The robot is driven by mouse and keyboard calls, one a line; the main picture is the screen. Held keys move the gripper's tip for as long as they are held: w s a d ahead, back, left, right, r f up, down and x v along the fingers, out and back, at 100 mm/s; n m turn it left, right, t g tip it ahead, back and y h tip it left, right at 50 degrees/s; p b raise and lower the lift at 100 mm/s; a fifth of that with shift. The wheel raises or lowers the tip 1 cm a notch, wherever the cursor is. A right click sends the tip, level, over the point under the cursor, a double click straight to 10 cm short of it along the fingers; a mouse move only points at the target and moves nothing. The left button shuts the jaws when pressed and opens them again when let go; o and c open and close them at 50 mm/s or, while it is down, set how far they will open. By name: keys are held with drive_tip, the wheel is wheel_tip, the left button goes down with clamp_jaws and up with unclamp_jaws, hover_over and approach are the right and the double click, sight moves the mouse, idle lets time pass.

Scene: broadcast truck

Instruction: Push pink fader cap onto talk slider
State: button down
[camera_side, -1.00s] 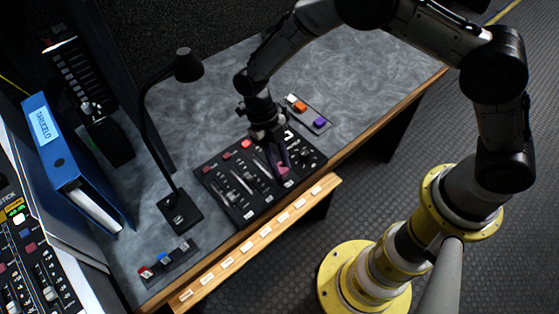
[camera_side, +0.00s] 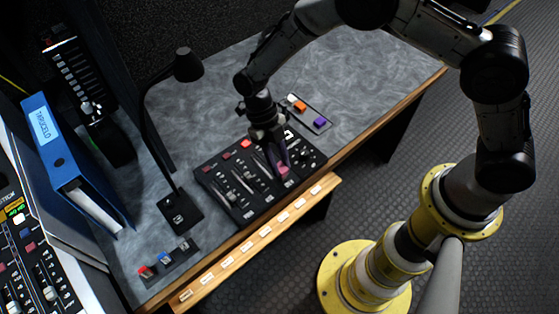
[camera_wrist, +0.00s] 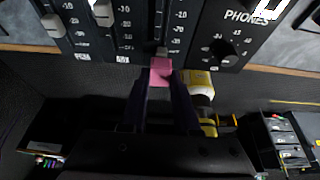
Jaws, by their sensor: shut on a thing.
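The pink fader cap (camera_wrist: 161,71) is between my gripper's fingertips (camera_wrist: 160,82) in the wrist view. My gripper (camera_side: 280,160) is shut on the cap and points down at the lower right part of the black mixer panel (camera_side: 240,203). The pink cap also shows at the fingertips in the side view (camera_side: 284,170). In the wrist view, a small grey stem (camera_wrist: 161,51) in a fader slot shows just beyond the cap. I cannot tell whether the cap touches it or sits on it. The slider's name label is not readable.
Other faders carry light caps (camera_wrist: 103,13). A PHONES knob section (camera_wrist: 222,48) lies to the right in the wrist view. A tray with orange and purple caps (camera_side: 308,112), a desk lamp (camera_side: 188,66) and a small cap rack (camera_side: 167,262) stand around the panel.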

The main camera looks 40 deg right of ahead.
drive_tip(key=shift+f, duration=1.4)
drive_tip(key=c, duration=0.6)
unclamp_jaws()
drive_tip(key=shift+o, duration=0.2)
drive_tip(key=shift+r, duration=0.1)
drive_tip(key=v, duration=1.3)
drive_tip(key=shift+w+r, duration=0.15)
drive_tip(key=shift+r, duration=0.15)
